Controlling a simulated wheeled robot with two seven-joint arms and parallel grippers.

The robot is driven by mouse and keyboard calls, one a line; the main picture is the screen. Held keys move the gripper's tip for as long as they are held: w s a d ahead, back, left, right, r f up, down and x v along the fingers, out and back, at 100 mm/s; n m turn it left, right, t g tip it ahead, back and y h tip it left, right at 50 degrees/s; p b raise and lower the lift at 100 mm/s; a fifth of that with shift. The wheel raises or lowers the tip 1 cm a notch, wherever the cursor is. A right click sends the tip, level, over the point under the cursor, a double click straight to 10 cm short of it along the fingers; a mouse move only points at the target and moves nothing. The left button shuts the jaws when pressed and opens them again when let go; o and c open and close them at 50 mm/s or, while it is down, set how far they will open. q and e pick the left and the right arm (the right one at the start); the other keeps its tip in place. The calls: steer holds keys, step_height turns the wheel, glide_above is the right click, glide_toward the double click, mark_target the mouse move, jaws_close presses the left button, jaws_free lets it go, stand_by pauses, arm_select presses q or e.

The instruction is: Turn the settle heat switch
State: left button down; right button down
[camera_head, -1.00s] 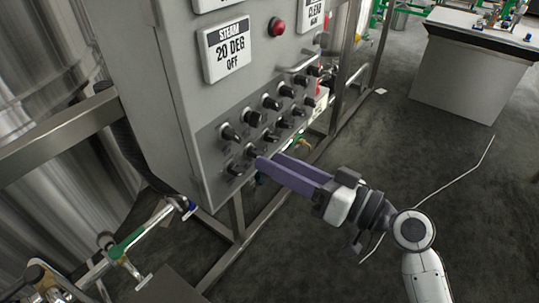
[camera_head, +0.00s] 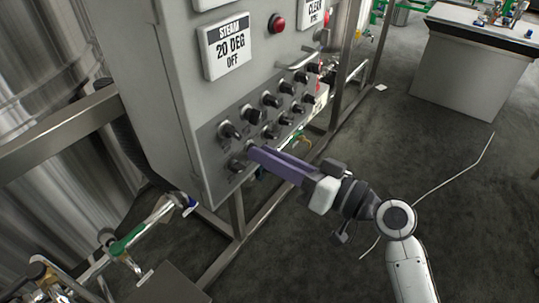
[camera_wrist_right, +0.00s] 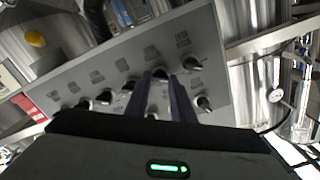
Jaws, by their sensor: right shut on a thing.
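A grey control cabinet carries two rows of black rotary switches (camera_head: 270,100) on its lower front panel; they also show in the wrist view (camera_wrist_right: 192,63). Their small labels are too small to read, so I cannot tell the settle heat switch by its label. My right gripper (camera_head: 251,152) reaches in from the right, its purple fingers at the lower row. It is shut on a black switch in that row, second from the left. That switch is mostly hidden behind the fingers; in the wrist view a dark knob (camera_wrist_right: 160,75) shows at the fingertips. My left gripper is not in view.
A sign (camera_head: 228,48) reading "STEAM 20 DEG OFF" and a red button (camera_head: 277,23) sit above the switches. A metal handle (camera_head: 298,60) juts out nearby. Pipes with a green valve (camera_head: 128,243) stand at lower left. The floor at right is mostly clear.

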arm_select(q)
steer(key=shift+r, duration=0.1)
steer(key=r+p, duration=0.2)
steer(key=p, duration=0.1)
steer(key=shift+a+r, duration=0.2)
arm_select(e)
steer(key=m, duration=0.7)
steer(key=shift+m, duration=0.3)
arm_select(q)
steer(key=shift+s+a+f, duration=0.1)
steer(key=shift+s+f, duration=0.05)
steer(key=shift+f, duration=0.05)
arm_select(e)
steer(key=c, duration=1.5)
jaws_free()
steer(key=shift+d, duration=0.1)
